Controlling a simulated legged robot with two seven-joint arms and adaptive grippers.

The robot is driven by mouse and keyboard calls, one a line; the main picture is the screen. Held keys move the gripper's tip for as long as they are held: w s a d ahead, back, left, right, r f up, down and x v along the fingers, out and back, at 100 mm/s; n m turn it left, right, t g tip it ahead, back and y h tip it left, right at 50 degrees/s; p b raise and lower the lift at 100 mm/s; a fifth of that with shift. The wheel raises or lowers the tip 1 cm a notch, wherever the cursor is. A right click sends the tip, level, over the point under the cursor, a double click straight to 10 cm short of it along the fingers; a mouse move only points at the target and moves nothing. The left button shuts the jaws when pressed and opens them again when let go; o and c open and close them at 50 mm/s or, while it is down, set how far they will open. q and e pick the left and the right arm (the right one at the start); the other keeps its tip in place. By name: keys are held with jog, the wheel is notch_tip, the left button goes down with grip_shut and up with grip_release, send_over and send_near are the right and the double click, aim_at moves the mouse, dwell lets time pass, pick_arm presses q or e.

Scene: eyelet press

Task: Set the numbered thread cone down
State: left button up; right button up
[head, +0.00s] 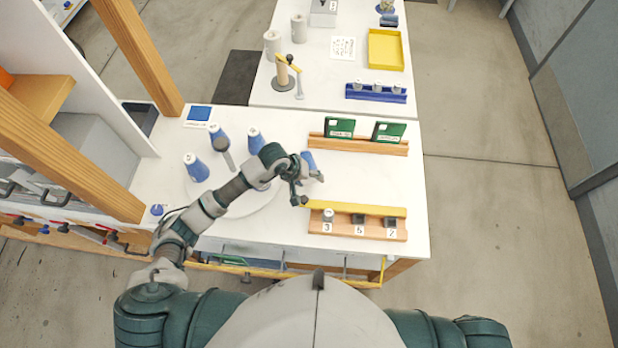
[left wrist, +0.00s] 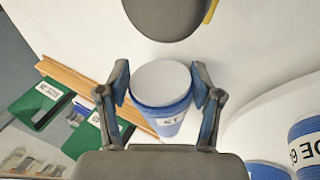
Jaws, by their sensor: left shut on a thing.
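My left gripper (head: 313,178) is shut on a blue thread cone (head: 308,160) with a pale flat end, over the right half of the white table. In the left wrist view the cone (left wrist: 163,95) sits between both fingers (left wrist: 162,103). Its white label is partly seen and seems to read 15. I cannot tell whether the cone touches the table. More blue cones (head: 196,168) stand at the left of the table, and labelled ones (left wrist: 305,145) show at the lower right of the left wrist view. My right gripper is out of view.
A wooden rack (head: 358,146) with two green boxes (head: 389,132) lies behind the held cone. A wooden stand (head: 340,225) with parts numbered 3, 5 and 7 lies at the front right. A round white plate (head: 232,207) is under my left arm. White table top right of the cone is clear.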

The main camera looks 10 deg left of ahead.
pick_arm(q)
jog(key=shift+a+f, duration=0.2)
jog(key=o, duration=1.2)
jog(key=shift+a, duration=0.2)
jog(key=shift+r, duration=0.1)
